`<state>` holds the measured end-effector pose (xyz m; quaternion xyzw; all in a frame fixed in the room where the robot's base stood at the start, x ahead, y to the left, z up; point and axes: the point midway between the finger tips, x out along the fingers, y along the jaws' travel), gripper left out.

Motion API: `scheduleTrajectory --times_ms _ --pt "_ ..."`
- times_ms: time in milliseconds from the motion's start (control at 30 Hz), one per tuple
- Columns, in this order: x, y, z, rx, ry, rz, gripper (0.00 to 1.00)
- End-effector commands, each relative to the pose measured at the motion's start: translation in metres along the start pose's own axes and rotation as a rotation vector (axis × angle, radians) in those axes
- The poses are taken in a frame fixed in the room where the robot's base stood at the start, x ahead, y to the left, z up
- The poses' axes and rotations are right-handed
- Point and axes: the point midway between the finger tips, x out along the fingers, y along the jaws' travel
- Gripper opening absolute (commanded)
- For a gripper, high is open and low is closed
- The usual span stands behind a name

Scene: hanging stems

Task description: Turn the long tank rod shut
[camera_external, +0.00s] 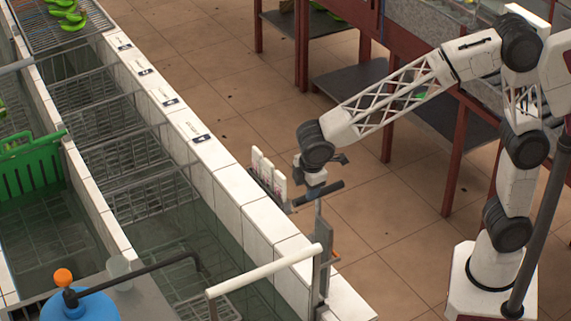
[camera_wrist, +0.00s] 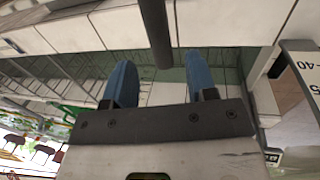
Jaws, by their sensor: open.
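The long tank rod (camera_external: 318,232) appears to be the upright grey rod at the tank wall's near end, with a dark crossbar handle (camera_external: 318,194) on top. In the wrist view a dark bar (camera_wrist: 155,30), which looks like this handle, comes down from the top edge and ends between my fingertips. My gripper (camera_external: 313,177) is just above the handle in the external view. In the wrist view my gripper (camera_wrist: 160,75) has its two blue fingers apart, one on each side of the bar, with gaps. Whether the fingers reach its depth cannot be told.
A white-tiled tank wall (camera_external: 205,165) runs beside the rod, with white tags (camera_external: 268,175) standing close by. A pale pipe rail (camera_external: 265,270) is at the front. A blue float (camera_external: 80,305) and green basket (camera_external: 30,170) lie left.

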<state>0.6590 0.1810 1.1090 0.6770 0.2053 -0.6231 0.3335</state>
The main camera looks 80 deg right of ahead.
Motion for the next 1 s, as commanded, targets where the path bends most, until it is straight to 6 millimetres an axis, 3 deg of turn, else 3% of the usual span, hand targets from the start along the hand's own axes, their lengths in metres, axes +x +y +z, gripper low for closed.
scheduleTrajectory --times_ms 200,400,767,800,1000 --pt "0.028 0.000 0.001 0.000 -0.003 -0.002 0.52" --pt "0.042 0.000 0.000 0.001 -0.002 -0.001 0.52" --pt "0.046 0.000 0.000 0.000 -0.001 -0.001 0.52" --pt "0.046 0.000 0.000 0.000 -0.001 -0.001 0.51" --pt "0.046 0.000 0.000 0.000 -0.001 -0.001 0.20"
